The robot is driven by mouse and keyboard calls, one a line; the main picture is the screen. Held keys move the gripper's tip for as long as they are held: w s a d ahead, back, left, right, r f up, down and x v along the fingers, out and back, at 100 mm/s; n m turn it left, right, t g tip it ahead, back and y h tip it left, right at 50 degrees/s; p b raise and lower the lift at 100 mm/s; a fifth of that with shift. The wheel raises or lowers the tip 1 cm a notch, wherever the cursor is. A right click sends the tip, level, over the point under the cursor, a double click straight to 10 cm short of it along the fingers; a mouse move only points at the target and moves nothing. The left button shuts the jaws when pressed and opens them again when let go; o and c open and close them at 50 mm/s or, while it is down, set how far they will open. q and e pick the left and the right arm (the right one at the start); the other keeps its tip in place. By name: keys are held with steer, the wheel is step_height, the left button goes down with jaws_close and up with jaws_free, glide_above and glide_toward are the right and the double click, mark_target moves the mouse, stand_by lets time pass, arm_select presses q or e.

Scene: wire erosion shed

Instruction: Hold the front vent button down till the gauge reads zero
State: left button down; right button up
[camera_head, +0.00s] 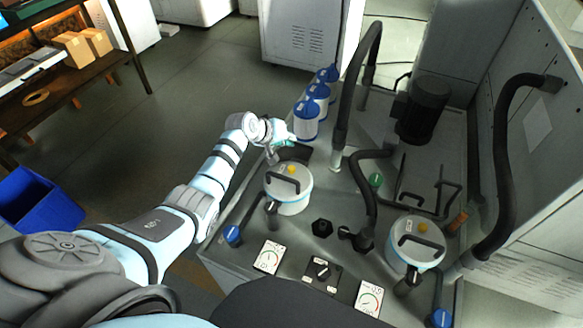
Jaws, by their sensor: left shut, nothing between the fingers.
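Two white lidded filter canisters stand on the grey machine top, a left one (290,195) and a right one (413,253). Each lid has a dark handle and a yellow button: the left button (291,169) and the right button (423,227). I cannot tell which is the front one. My left gripper (272,158) is shut and empty, just behind and left of the left button; contact is not clear. Two white dial gauges, left (269,257) and right (368,298), sit at the near edge; their readings are too small to make out. My right gripper is out of view.
A black selector knob (322,269) lies between the gauges. Blue knobs (233,234) (440,317) sit near the edge. Thick black hoses (357,85) (507,165) rise around the canisters. Several blue-and-white cylinders (306,121) stand behind my left gripper.

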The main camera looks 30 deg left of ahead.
arm_select(q)
steer(key=b, duration=0.8)
glide_above(289, 167)
step_height(289, 167, down, 8)
steer(key=shift+w+f, duration=0.1)
steer(key=shift+f, duration=0.1)
steer(key=shift+f+b, duration=0.3)
steer(key=shift+f, duration=0.1)
stand_by(0.5)
steer(key=shift+f, duration=0.25)
steer(key=shift+f+b, duration=0.6)
stand_by(0.6)
steer(key=shift+r, duration=0.1)
stand_by(2.2)
steer(key=shift+r+p, duration=0.9)
steer(key=shift+p, duration=0.1)
